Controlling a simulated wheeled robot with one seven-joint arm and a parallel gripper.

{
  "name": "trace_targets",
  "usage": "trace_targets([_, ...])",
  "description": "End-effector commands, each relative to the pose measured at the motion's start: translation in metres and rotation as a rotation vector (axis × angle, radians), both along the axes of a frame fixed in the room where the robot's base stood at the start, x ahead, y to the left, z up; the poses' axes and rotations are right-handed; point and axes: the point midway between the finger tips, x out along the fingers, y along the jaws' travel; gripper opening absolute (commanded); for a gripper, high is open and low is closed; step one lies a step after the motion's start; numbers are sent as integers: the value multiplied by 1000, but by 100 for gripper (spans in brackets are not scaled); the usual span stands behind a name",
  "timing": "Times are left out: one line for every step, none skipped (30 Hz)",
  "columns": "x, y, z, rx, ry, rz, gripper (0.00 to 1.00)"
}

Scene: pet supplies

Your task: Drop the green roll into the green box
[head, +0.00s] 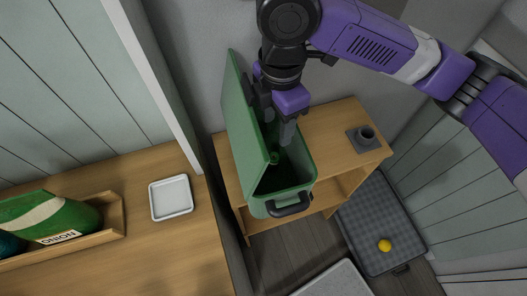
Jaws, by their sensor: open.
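The green box (300,164) stands on a small wooden shelf unit, with its lid (243,125) raised on the left side and a dark handle on its front. My gripper (279,124) points down into the open top of the box, close to the lid, with its jaws apart. A small rounded green thing (273,158) shows inside the box, just below the fingers; it looks like the green roll, partly hidden by the lid and the gripper. No roll shows between the fingers.
A grey cup on a square base (366,134) stands right of the box on the shelf unit (330,122). A white dish (171,197) and a wooden tray (112,216) with a green packet (50,218) lie on the left counter. A yellow ball (385,245) rests on a grey mat (385,215).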

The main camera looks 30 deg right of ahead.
Motion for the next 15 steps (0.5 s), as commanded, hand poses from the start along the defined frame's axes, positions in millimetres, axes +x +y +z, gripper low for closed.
trace_targets([0,0,6,-1,-2,2,51])
trace_targets([1,0,11,-1,-3,2,51])
trace_targets([1,0,17,-1,-4,3,51])
trace_targets([0,1,22,0,-4,4,51])
trace_targets([0,0,27,-1,-3,3,51])
trace_targets([1,0,34,-1,-3,2,51])
trace_targets([1,0,39,-1,-4,2,51])
trace_targets([1,0,44,-1,-4,3,51])
trace_targets([0,0,50,-2,-3,3,51])
trace_targets([1,0,54,-3,-3,3,51])
trace_targets([0,-1,58,-3,-3,3,51])
trace_targets([0,0,62,-3,-2,2,51])
trace_targets([0,0,65,-2,-2,1,51])
trace_targets([0,0,67,-2,-2,1,51])
trace_targets([0,0,69,-1,-1,1,51])
